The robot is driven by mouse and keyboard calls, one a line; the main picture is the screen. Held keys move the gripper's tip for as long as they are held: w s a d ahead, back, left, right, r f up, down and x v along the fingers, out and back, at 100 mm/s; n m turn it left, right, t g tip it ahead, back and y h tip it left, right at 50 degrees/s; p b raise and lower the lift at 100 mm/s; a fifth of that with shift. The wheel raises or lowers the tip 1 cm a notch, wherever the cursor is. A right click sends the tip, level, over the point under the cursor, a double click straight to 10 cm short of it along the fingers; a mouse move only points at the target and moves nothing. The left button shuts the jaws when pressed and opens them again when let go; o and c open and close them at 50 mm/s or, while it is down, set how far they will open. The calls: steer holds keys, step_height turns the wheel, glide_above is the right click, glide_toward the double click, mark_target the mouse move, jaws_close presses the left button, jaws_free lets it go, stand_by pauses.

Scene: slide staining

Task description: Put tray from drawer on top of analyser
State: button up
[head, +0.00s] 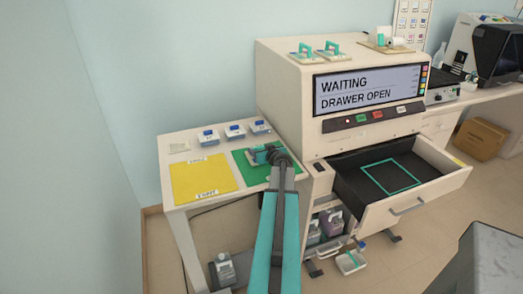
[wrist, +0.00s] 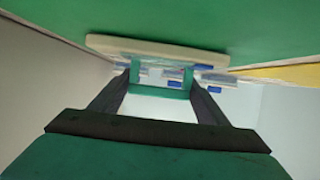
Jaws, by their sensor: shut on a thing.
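The analyser (head: 285,100) is a large cream cabinet whose screen (head: 367,88) reads "WAITING DRAWER OPEN". Its drawer (head: 405,208) is pulled out and holds no tray; a teal square outline (head: 390,177) marks its dark floor. My gripper (head: 268,155) is at the green mat (head: 245,171) on the side table, shut on the teal handle of a cream tray. In the wrist view the tray (wrist: 150,49) lies against or very near the green surface, its handle (wrist: 160,93) between my fingers. Whether it touches the mat, and what it carries, I cannot tell.
A yellow mat (head: 203,178) and several blue-topped items (head: 208,137) share the side table. The analyser's front top is clear.

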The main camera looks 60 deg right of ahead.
steer(key=shift+f, duration=0.1)
steer(key=o, duration=1.1)
steer(key=shift+o, duration=0.2)
steer(key=shift+r, duration=0.25)
steer(key=shift+s+a+r, duration=0.1)
steer(key=shift+s+a, duration=0.3)
steer(key=shift+s, duration=0.1)
steer(key=shift+b+v, duration=1.6)
steer(key=shift+v, duration=3.75)
steer(key=shift+r, duration=0.1)
